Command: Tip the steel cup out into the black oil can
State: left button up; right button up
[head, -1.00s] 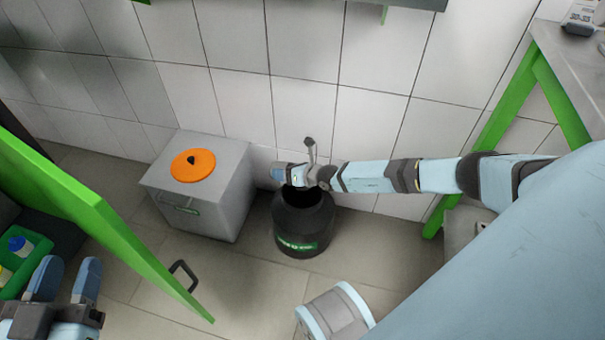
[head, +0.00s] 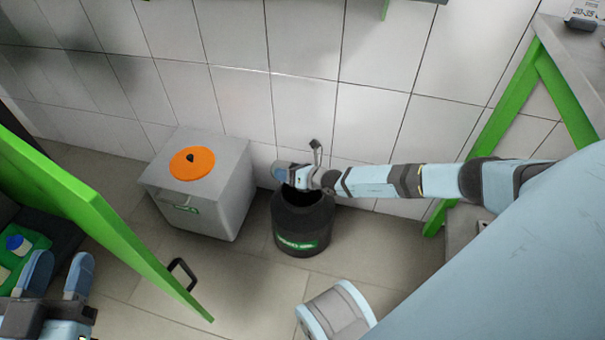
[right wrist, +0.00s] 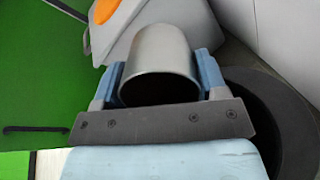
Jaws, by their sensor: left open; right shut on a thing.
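The steel cup (right wrist: 160,52) is a plain grey metal cup between the two blue fingers of my right gripper (right wrist: 157,78). Its dark open end faces the lower part of the right wrist view; its contents cannot be made out. My left gripper (head: 58,268) is open and empty at the lower left.
A grey bin (head: 218,190) with an orange lid (head: 192,163) stands left of the can. A green panel with a black handle (head: 182,272) reaches in from the left. A green-legged bench (head: 535,95) stands at right. The tiled wall is close behind the can.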

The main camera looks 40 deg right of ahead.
jog(key=shift+s+d+r+t, duration=0.1)
jog(key=shift+s+d+t, duration=0.05)
jog(key=shift+s+t, duration=0.15)
jog(key=shift+s+d+t+y, duration=0.15)
jog(key=shift+s+t+y, duration=0.15)
jog(key=shift+s, duration=0.05)
jog(key=shift+r+t, duration=0.2)
jog(key=shift+t, duration=0.3)
jog(key=shift+w+t+y, duration=0.1)
jog(key=shift+t+y, duration=0.2)
jog(key=shift+y, duration=0.1)
jog(key=shift+r, duration=0.15)
